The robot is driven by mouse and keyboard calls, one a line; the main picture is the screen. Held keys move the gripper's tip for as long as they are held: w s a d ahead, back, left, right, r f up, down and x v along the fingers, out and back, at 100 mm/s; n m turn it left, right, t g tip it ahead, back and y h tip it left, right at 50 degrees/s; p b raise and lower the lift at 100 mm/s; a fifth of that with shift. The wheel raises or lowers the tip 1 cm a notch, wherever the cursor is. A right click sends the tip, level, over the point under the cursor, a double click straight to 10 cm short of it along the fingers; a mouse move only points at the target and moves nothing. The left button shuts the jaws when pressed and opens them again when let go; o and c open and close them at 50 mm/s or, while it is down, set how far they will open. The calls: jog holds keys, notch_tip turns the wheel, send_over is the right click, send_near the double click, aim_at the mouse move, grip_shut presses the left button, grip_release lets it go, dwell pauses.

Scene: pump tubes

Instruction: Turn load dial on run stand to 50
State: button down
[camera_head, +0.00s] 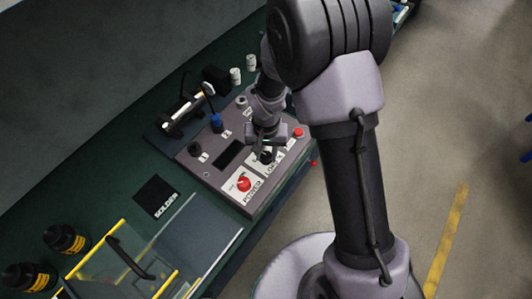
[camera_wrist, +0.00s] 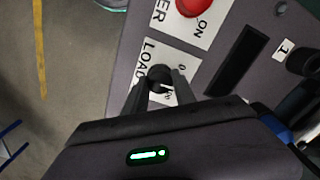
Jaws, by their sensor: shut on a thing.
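The run stand (camera_head: 222,178) is a grey panel box on the green bench. Its black load dial (camera_head: 266,157) sits on a white plate marked LOAD, below my gripper (camera_head: 264,146). In the wrist view the dial (camera_wrist: 159,78) lies between the two dark fingers of my gripper (camera_wrist: 160,88), which are shut on it. The plate (camera_wrist: 150,60) shows a 0 mark and part of another number beside the fingers. The fingers hide much of the dial and scale, so its setting cannot be read.
A red power knob (camera_head: 243,184) sits to the left of the dial and a red button (camera_head: 298,132) to its right. A dark display window (camera_head: 229,154) is behind. A solder mat (camera_head: 157,196) and black bottles (camera_head: 66,239) are farther left.

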aim_at(266, 155)
dwell(0.4)
jog(key=c, duration=1)
grip_release()
notch_tip(266, 155, up, 17)
jog(key=p, duration=0.5)
jog(key=shift+r, duration=0.2)
